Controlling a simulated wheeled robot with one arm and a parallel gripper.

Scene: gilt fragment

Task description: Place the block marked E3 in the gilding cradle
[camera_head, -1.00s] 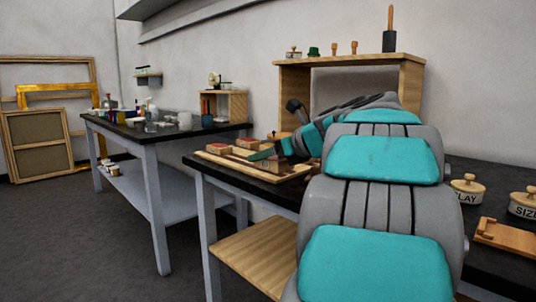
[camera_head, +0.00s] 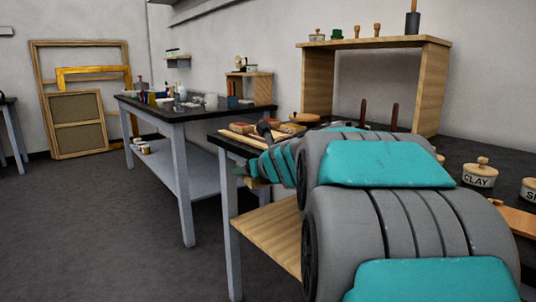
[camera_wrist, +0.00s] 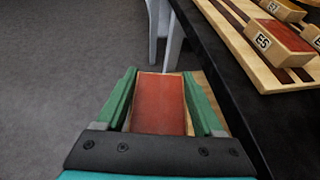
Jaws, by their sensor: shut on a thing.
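My gripper (camera_wrist: 160,104) has green fingers and is shut on a wooden block with a red top (camera_wrist: 159,102). No mark on this block shows in the wrist view, so I cannot read whether it is E3. In the head view my gripper (camera_head: 246,172) is beyond the bench's left edge, over the floor side, partly hidden by my arm. A block marked E5 (camera_wrist: 274,38) sits on a slotted wooden tray (camera_wrist: 241,42) at the right of the wrist view. I cannot identify the gilding cradle for certain; a low wooden piece (camera_head: 516,219) is partly visible at the right.
The dark bench (camera_wrist: 228,88) has a wooden lower shelf (camera_head: 268,232). Lidded pots, one marked CLAY (camera_head: 480,176), stand at the right. A wooden riser (camera_head: 318,85) stands at the back. Another bench (camera_head: 190,113) stands farther left. Open floor (camera_head: 110,220) lies left.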

